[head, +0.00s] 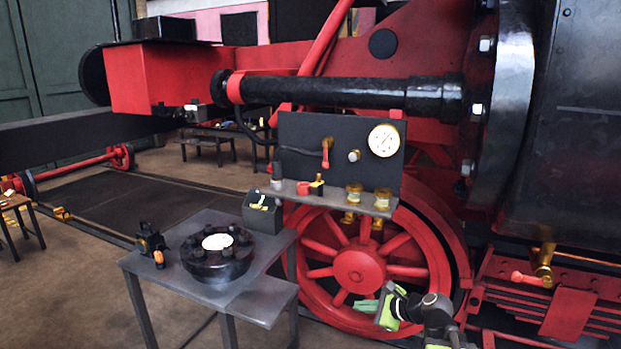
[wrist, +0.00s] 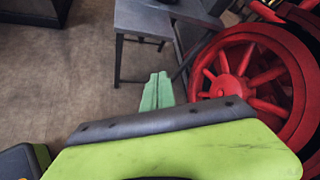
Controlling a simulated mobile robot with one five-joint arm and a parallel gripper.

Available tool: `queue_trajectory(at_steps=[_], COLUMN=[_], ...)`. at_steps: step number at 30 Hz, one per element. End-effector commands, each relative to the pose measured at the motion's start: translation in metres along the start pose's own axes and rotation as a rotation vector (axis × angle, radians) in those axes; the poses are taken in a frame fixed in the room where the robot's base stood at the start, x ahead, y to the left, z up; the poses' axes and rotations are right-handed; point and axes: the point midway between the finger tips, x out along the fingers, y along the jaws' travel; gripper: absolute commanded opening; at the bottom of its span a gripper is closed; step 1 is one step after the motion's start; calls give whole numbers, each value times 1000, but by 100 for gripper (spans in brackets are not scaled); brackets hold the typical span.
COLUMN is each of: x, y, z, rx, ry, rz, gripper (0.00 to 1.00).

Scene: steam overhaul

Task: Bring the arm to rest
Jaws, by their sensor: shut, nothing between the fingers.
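My gripper (head: 367,306) shows at the lower right of the head view, in front of the red spoked wheel. Its green fingers point left and are shut with nothing between them. In the wrist view the green fingers (wrist: 157,91) lie together above the floor, beyond a dark and lime-green part of my own arm. The gripper is to the right of the grey table and apart from it. My arm is partly cut off by the bottom edge of the head view.
A grey table (head: 262,309) holds a black round flanged part (head: 218,262) and a small black device (head: 151,243). A dark panel with a gauge (head: 384,140) and a shelf (head: 340,200) stands before the red wheel (head: 360,269). Open floor (wrist: 75,80) lies left in the wrist view.

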Motion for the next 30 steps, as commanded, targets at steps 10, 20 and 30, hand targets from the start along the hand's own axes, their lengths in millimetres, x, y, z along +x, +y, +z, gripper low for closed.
queue_trajectory(at_steps=[10,20,30], x=[21,-40,-40], y=[138,155,154], z=[6,-52,-52], rx=[-1054,-1557,-1591], ry=[178,83,60], rz=[696,1141,1144], gripper=[0,0,0])
